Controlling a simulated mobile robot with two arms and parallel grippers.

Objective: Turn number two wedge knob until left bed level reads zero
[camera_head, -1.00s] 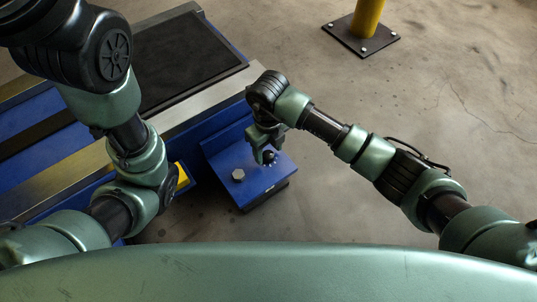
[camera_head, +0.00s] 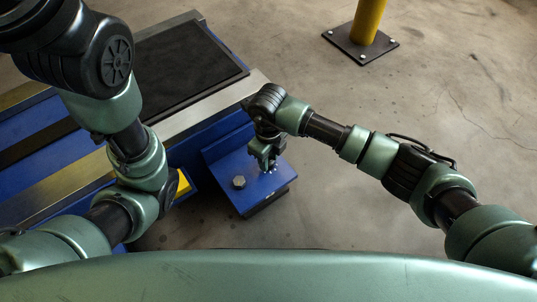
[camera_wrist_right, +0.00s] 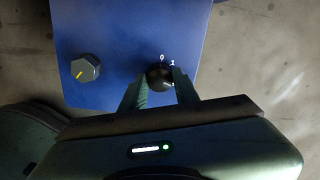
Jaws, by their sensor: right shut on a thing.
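A small black knob (camera_wrist_right: 158,77) sits on the blue plate, with white marks "0" and "1" printed beside it. My right gripper (camera_wrist_right: 160,85) has its fingers on either side of this knob and is shut on it. In the head view, my right gripper (camera_head: 265,160) points down at the plate and largely hides the knob. A hex-headed part with a yellow line (camera_wrist_right: 85,69) stands to its left; it also shows in the head view (camera_head: 239,182). I cannot tell a level reading in either view. My left gripper is out of view.
The blue plate (camera_head: 222,160) juts from the side of a long blue bed with metal rails (camera_head: 190,113) and a black top (camera_head: 185,65). A yellow post (camera_head: 367,20) stands on a bolted base at the back. The concrete floor at right is clear.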

